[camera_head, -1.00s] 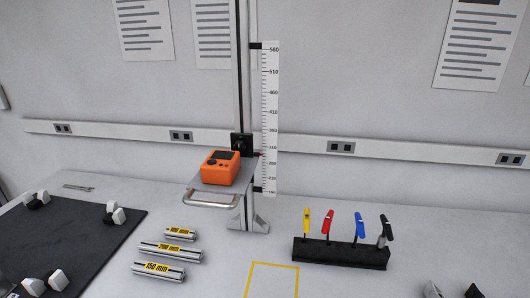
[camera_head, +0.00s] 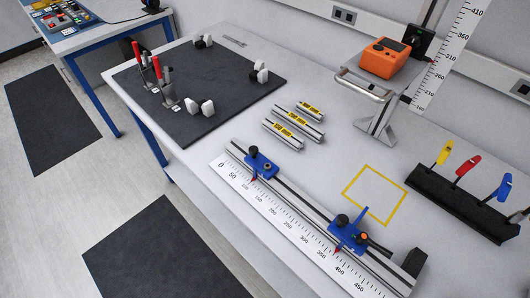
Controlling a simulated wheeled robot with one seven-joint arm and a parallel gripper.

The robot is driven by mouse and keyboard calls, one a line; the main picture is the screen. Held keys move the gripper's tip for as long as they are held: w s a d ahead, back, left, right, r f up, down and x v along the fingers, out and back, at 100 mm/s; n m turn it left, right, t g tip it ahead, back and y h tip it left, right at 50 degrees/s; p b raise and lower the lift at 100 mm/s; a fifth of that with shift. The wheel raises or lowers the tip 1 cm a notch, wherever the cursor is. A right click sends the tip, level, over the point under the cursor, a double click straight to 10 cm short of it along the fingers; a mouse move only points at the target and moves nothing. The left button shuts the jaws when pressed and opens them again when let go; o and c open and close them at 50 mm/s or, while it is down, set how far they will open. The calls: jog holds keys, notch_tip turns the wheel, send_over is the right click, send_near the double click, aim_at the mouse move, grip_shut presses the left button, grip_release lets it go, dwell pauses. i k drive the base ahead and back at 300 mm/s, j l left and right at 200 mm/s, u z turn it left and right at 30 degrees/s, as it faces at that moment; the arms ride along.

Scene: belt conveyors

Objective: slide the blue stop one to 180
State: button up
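A ruled rail (camera_head: 292,243) with a white scale runs diagonally along the table's front edge, its numbers rising from 0 at upper left to 450 at lower right. One blue stop (camera_head: 261,166) with a black knob sits near the low end; its red pointer is around 100, the exact reading too small to tell. A second blue stop (camera_head: 346,234), with an upright blue plate, a black knob and an orange button, sits farther down the rail, its pointer roughly between 350 and 400. My gripper is not in view.
Behind the rail lie several labelled metal bars (camera_head: 298,122) and a yellow taped square (camera_head: 375,194). A dark mat (camera_head: 199,91) with red-handled clamps is at left. An orange device (camera_head: 386,58) sits on a height-gauge shelf. A black tool rack (camera_head: 463,203) stands at right.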

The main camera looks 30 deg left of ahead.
aim_at(254, 159)
jog(key=j+u, duration=0.25)
jog(key=u, duration=0.15)
jog(key=j+u, duration=0.25)
jog(key=u, duration=0.2)
